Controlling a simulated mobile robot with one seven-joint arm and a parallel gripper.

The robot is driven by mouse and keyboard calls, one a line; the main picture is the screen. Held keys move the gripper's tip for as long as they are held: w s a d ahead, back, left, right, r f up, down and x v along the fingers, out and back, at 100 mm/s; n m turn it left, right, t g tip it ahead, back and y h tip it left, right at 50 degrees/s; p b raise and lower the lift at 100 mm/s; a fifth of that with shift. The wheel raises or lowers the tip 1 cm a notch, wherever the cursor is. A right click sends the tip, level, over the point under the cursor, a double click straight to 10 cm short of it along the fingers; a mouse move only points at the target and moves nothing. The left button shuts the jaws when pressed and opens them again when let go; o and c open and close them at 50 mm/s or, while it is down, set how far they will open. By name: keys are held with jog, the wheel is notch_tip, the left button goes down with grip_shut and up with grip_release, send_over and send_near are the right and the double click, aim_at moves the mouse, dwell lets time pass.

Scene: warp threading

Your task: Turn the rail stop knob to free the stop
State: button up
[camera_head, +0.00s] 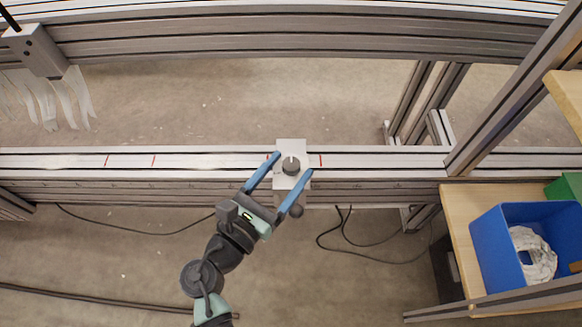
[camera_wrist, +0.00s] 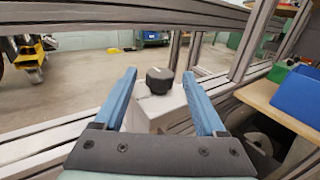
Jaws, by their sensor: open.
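The rail stop knob (camera_head: 291,166) is dark and round with a light mark on top. It sits on a pale stop block (camera_head: 291,146) mounted on the aluminium rail (camera_head: 220,161). My gripper (camera_head: 294,163) is open, and its two blue fingers reach up to either side of the knob. In the wrist view the black knob (camera_wrist: 159,80) stands between the fingers of my gripper (camera_wrist: 160,82), with a gap on both sides. The block (camera_wrist: 150,107) shows below it. The fingers do not appear to touch the knob.
Red marks (camera_head: 153,160) line the rail. A blue bin (camera_head: 484,236) holding a white roll stands on a wooden shelf (camera_head: 461,205) at right. A diagonal profile post (camera_head: 515,90) rises right of the block. White strips (camera_head: 45,100) hang at upper left.

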jog(key=shift+x, duration=0.85)
grip_shut()
